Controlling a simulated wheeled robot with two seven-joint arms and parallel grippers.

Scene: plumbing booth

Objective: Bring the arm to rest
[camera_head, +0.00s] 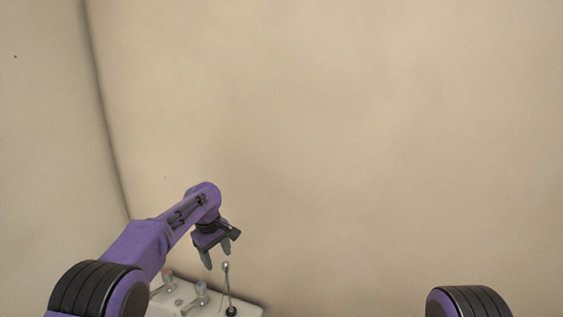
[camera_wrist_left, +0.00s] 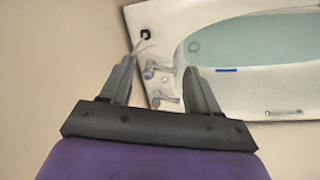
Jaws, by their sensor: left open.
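My left gripper (camera_head: 217,257) points down in the head view, at the end of my purple left arm. Its two fingers are apart, with nothing held between them. In the left wrist view the open fingers (camera_wrist_left: 160,68) reach toward a white fixture. My right gripper is out of view; only a dark, ringed part of my right arm shows at the bottom right of the head view.
A white basin or tub (camera_head: 250,311) lies low below my left gripper. It carries two taps (camera_head: 201,295) and a thin upright spout or hose (camera_head: 227,283) close to the fingers. Its pale teal hollow (camera_wrist_left: 262,45) shows in the wrist view. Beige walls (camera_head: 350,130) surround it.

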